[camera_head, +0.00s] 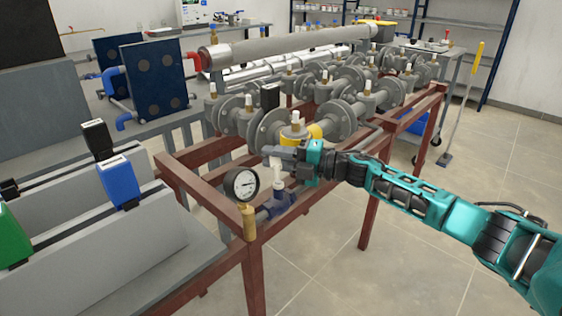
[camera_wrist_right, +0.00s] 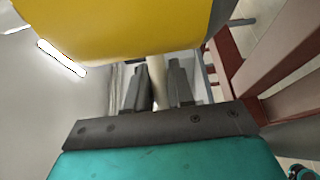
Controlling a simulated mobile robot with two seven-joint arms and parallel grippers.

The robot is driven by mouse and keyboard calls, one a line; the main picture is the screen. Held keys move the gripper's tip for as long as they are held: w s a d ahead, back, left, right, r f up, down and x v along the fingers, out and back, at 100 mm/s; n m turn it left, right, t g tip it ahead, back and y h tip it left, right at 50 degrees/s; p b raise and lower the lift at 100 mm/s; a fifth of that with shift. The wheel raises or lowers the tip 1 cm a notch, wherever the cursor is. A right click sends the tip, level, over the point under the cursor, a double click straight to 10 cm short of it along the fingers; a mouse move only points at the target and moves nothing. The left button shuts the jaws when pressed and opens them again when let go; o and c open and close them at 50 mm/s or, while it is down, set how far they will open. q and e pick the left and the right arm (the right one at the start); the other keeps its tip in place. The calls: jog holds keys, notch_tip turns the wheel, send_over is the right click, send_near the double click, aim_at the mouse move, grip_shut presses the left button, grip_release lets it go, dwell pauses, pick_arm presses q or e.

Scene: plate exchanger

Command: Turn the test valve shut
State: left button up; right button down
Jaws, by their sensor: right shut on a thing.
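The valve by the gauge, which I take to be the test valve, has a blue body (camera_head: 281,199) and an upright white handle (camera_head: 277,174). It is low on the near end of the red-brown frame. My right gripper (camera_head: 274,153) reaches in from the right at the top of this handle. In the right wrist view, the gripper's dark fingers (camera_wrist_right: 159,88) are shut on a cream-white rod (camera_wrist_right: 157,68), which appears to be the handle. The fingers partly cover it. My left gripper is not in view.
A round pressure gauge (camera_head: 241,184) on a brass fitting stands just left of the valve. Grey flanged pipes (camera_head: 270,128) and a yellow part (camera_head: 315,131) lie close behind my gripper. The red-brown frame (camera_head: 205,190) surrounds the valve. Open floor (camera_head: 440,265) lies to the right.

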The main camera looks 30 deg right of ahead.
jog(key=shift+w+a+r+n+g+y, duration=0.1)
jog(key=shift+a+n+g+y, duration=0.2)
jog(key=shift+g, duration=0.1)
jog(key=c, duration=1.1)
grip_release()
jog(key=shift+o, duration=0.2)
jog(key=shift+d, duration=0.1)
jog(key=v, duration=1.2)
jog(key=shift+s+d+p, duration=0.25)
jog(key=shift+p, duration=0.05)
